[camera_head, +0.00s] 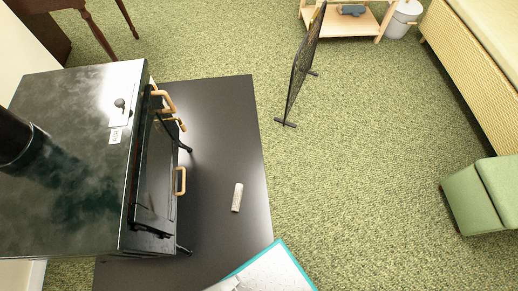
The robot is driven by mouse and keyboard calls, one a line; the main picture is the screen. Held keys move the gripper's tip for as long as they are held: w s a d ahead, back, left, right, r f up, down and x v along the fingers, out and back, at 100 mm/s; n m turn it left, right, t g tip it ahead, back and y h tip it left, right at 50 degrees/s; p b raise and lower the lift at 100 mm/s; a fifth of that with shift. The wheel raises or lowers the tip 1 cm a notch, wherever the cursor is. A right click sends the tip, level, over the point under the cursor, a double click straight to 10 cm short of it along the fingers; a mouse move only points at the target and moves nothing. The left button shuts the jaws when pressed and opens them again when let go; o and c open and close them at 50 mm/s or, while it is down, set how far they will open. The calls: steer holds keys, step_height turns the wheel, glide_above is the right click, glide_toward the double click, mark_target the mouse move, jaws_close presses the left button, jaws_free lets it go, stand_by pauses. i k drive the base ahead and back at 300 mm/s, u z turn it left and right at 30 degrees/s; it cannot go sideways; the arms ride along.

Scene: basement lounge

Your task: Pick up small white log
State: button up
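A small white log (237,197) lies on the black floor plate (225,130), to the right of the stove. It is a short pale cylinder, lying nearly lengthwise in the picture, with clear plate around it. A white piece with a teal edge (272,268) shows at the bottom of the view below the log; I cannot tell what it is. My gripper is not in view.
A black stove (75,160) with wooden handles stands at left, its pipe at the far left. A dark mesh screen (303,70) stands on green carpet. A low wooden stand (340,25), white bucket (402,18), green seat (480,195) and wicker couch (478,60) lie beyond. Carpet at centre right is clear.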

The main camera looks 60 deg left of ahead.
mark_target(235, 207)
steer(key=i, duration=1.2)
steer(key=u, duration=3.25)
